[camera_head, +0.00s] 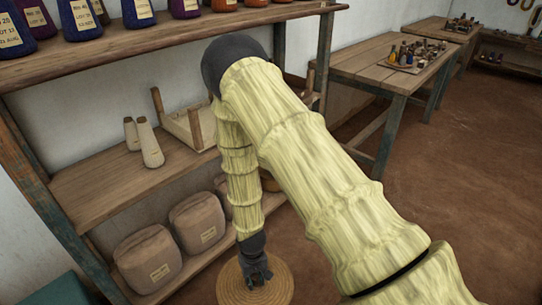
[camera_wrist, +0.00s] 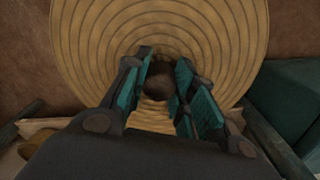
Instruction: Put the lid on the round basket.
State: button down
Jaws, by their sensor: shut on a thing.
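A round woven straw lid (camera_head: 229,286) with ring-like coils shows at the bottom of the head view, cut by the frame's edge. It fills the upper middle of the wrist view (camera_wrist: 100,45). My gripper (camera_head: 257,279) points down at its centre. In the wrist view my gripper (camera_wrist: 163,72) has its two teal-padded fingers on either side of the lid's dark round knob (camera_wrist: 160,82) and is shut on it. No separate basket shows; whatever is under the lid is hidden, and I cannot tell whether it rests on the basket.
A wooden shelf rack (camera_head: 100,185) stands at left, with yarn cones (camera_head: 149,143), stuffed sacks (camera_head: 148,259) and dyed yarn above. A teal box (camera_head: 62,291) is at lower left, also in the wrist view (camera_wrist: 292,95). Tables (camera_head: 365,62) stand behind; the brown floor (camera_head: 470,170) at right is clear.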

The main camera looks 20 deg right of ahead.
notch_tip(320, 180, down, 38)
jog(key=r+b, duration=0.1)
jog(key=b, duration=3.5)
jog(key=w+a, duration=0.1)
jog(key=a+f, duration=0.1)
jog(key=a, duration=0.1)
jog(key=w+a+f, duration=0.1)
jog(key=shift+w+a, duration=0.35)
jog(key=shift+a, duration=0.05)
jog(key=shift+d+r, duration=0.1)
jog(key=shift+d, duration=0.1)
jog(key=shift+d, duration=0.3)
jog(key=shift+s+d+r, duration=0.15)
jog(key=shift+d, duration=0.25)
